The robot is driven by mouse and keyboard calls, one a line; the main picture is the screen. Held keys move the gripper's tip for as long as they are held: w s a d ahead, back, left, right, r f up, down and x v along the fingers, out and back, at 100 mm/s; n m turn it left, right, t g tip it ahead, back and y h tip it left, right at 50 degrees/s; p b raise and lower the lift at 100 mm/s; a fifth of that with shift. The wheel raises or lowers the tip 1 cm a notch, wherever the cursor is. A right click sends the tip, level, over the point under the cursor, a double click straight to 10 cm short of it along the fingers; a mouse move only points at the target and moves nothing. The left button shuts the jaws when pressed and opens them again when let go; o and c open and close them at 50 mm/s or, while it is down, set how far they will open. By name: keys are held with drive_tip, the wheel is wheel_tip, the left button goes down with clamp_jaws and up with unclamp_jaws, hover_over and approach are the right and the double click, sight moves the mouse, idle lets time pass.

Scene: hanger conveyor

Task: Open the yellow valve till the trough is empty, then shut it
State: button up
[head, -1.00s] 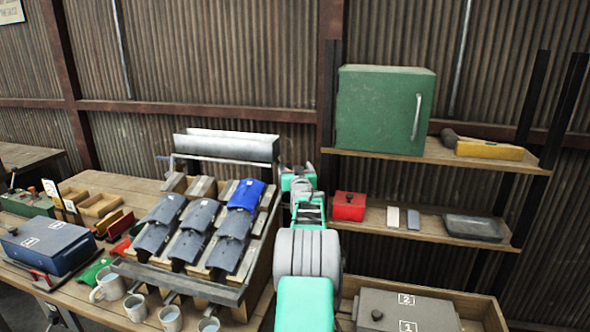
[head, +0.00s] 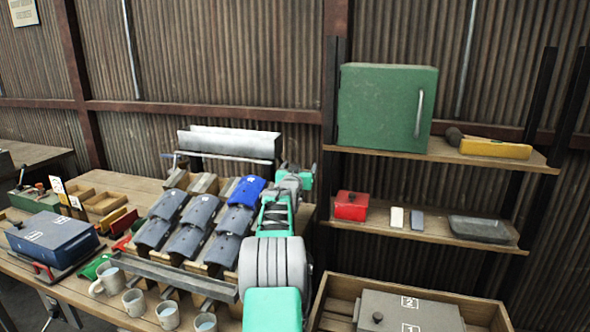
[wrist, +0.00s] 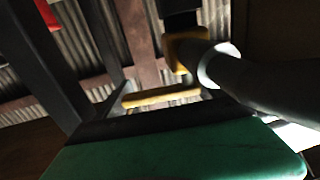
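The grey metal trough (head: 230,143) stands at the back of the bench in the head view, above a sloped rack. Its inside is not visible, so I cannot tell its water level. My gripper (head: 293,174) is near the trough's right end, partly hidden by my arm; its fingers are not clear. I cannot make out the yellow valve in the head view. The wrist view shows a yellow part (wrist: 186,50) beside a pale pipe-like piece (wrist: 255,85), and a separate yellow bar (wrist: 160,96). I cannot tell which belongs to the valve, or whether I touch it.
The rack holds several grey-blue curved pieces (head: 187,242) and a bright blue one (head: 247,191). Several mugs (head: 168,316) stand along the bench front. Right of my arm are shelves with a green cabinet (head: 387,107) and a red box (head: 350,206), above a wooden crate (head: 335,294).

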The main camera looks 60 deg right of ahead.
drive_tip(key=shift+o, duration=0.5)
drive_tip(key=shift+a, duration=0.1)
drive_tip(key=b+v, duration=0.2)
drive_tip(key=v, duration=0.5)
drive_tip(key=shift+s+a, duration=0.15)
drive_tip(key=shift+a, duration=0.15)
